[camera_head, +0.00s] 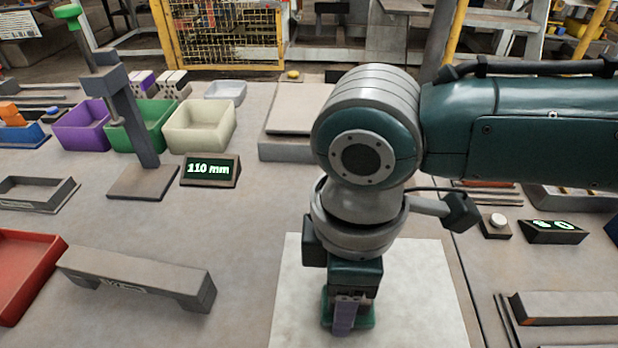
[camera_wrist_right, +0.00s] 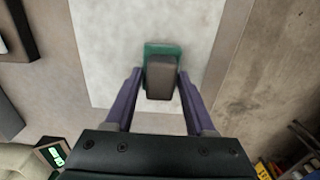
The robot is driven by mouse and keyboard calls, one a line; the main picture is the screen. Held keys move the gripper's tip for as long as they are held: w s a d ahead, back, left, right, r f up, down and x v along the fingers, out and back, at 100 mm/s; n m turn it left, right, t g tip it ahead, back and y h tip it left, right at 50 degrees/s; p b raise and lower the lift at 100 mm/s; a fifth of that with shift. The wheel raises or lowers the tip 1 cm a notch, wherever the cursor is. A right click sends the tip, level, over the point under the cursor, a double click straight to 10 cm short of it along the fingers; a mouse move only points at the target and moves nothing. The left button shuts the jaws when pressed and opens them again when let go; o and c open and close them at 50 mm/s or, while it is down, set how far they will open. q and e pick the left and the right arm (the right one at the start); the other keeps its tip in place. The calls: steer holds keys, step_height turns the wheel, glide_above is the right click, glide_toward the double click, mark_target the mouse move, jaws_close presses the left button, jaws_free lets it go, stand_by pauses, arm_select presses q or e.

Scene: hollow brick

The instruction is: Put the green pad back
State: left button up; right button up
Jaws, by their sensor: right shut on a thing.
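The green pad (camera_head: 366,322) is at the bottom of the head view, over the white sheet (camera_head: 420,290). It also shows in the right wrist view (camera_wrist_right: 152,48), with a grey-brown block (camera_wrist_right: 160,77) on it that looks like its grip. My right gripper (camera_head: 345,312) points down at it. In the right wrist view its purple fingers (camera_wrist_right: 160,85) stand on both sides of the grey-brown block and are shut on it. I cannot tell whether the pad touches the sheet. My left gripper is not in view.
Purple (camera_head: 82,126), green (camera_head: 140,128) and cream (camera_head: 200,128) bins stand at the back left. A height gauge stand (camera_head: 143,180) and a "110 mm" display (camera_head: 210,171) stand before them. A grey bridge-shaped block (camera_head: 140,272) lies left of the sheet, beside a red tray (camera_head: 25,270).

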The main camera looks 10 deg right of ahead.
steer(key=shift+f, duration=0.1)
steer(key=o, duration=1.3)
steer(key=shift+r, duration=0.45)
step_height(320, 180, up, 11)
steer(key=p, duration=0.2)
steer(key=s+a+f+m+t+y, duration=0.1)
steer(key=s+a+m+t+y, duration=0.1)
steer(key=s+a+m+y, duration=0.3)
steer(key=s+d+m+h, duration=0.1)
steer(key=s+d+m, duration=0.1)
steer(key=d, duration=0.3)
steer(key=s+d+f+m+t+h, duration=0.1)
steer(key=s+d+m+h, duration=0.1)
steer(key=d, duration=0.3)
steer(key=s+d+f+m+h, duration=0.1)
steer(key=s+d+m, duration=0.2)
steer(key=d, duration=0.2)
steer(key=shift+s+d+f+m+t+h, duration=0.1)
steer(key=shift+s+f+m+t+h, duration=0.1)
steer(key=shift+m+t+h, duration=0.15)
